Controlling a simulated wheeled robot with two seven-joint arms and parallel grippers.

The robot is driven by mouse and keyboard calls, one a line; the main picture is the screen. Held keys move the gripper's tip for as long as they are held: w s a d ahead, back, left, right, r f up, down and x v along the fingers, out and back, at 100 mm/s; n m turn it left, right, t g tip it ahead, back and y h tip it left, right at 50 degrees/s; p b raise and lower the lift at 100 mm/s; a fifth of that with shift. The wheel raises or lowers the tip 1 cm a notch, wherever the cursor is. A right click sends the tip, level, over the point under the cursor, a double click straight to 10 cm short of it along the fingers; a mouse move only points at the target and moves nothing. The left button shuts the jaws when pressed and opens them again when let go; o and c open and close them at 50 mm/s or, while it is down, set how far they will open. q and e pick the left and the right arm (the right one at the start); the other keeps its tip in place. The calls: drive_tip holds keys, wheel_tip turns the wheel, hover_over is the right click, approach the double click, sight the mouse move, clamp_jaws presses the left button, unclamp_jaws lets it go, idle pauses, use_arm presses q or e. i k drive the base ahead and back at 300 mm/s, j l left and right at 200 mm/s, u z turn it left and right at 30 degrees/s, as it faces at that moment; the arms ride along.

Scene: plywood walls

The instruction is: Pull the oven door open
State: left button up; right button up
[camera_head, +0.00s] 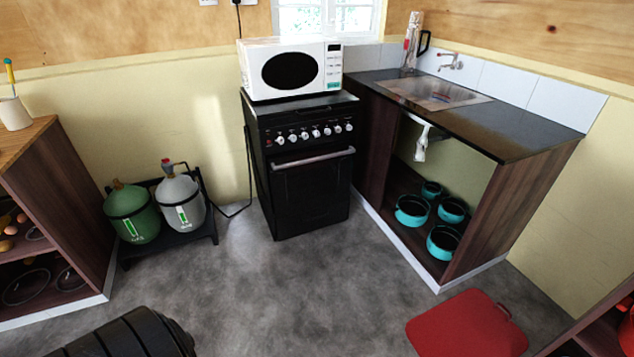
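The black oven (305,165) stands against the back wall, left of the sink counter. Its front door (311,195) is shut. A silver bar handle (313,157) runs across the top of the door, below a row of white knobs. Neither of my grippers shows in the head view, so nothing is seen touching the handle.
A white microwave (291,68) sits on the oven. Gas cylinders (181,201) stand on a low rack to its left. The sink counter (505,132) stands right. A red object (465,325) and a black ribbed object (125,335) are in front. The grey floor (290,285) before the oven is clear.

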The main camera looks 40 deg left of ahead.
sight(306, 180)
drive_tip(key=i+u, duration=0.5)
drive_tip(key=i, duration=1)
